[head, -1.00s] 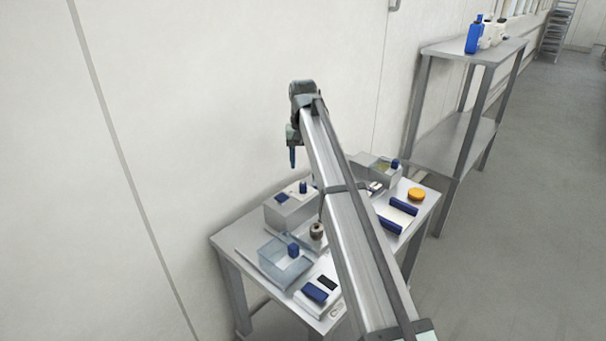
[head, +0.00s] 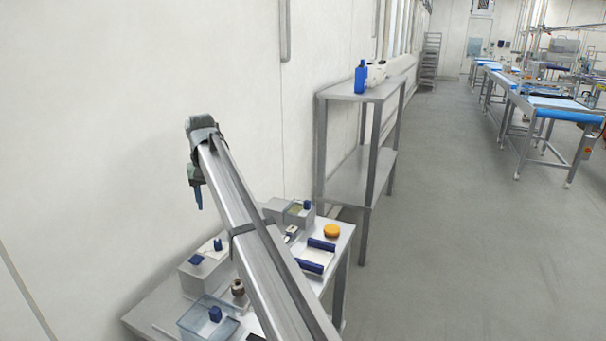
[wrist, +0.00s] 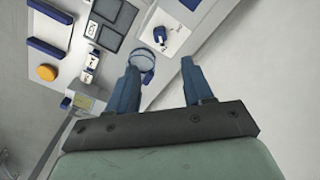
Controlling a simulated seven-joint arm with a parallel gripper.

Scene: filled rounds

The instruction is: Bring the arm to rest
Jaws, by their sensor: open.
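My gripper (head: 199,197) hangs at the end of my raised arm, above the left part of the small metal table (head: 150,302) in the head view. In the wrist view my gripper (wrist: 163,75) shows two blue fingers spread apart with nothing between them. The table with its items shows past the fingers, some way off. My arm crosses the middle of the head view and hides part of the table.
On the table are a clear bin (head: 190,322), a grey box (head: 192,280), an orange round thing (head: 332,231) and blue-handled items (head: 321,244). A tall metal shelf (head: 350,98) holds a blue bottle (head: 361,78). Open floor (head: 450,220) lies to the right.

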